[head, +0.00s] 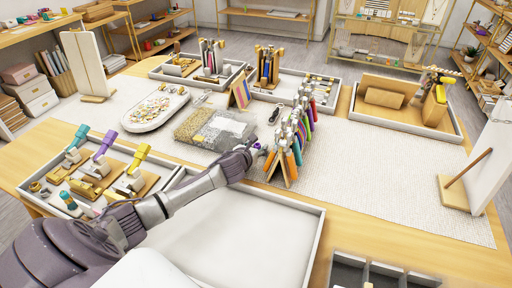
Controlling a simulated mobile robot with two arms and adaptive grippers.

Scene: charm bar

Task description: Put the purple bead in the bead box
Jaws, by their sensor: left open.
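My left arm reaches from the lower left to the middle of the table. Its gripper (257,150) is open, small in view, beside the rack of hanging coloured strips (289,145). A small purple spot shows at the fingertips; I cannot tell whether it is the purple bead. No purple bead shows clearly elsewhere. A grey box with dark compartments (385,272), probably the bead box, is cut off by the bottom edge at the right. My right gripper is not in view.
An empty white tray (316,228) lies below my left arm. A tray of tools (70,208) stands at the left. Bags of beads (215,127) and an oval tray (144,125) lie farther back. A white upright board (495,150) stands at the right. The pale mat right of the rack is clear.

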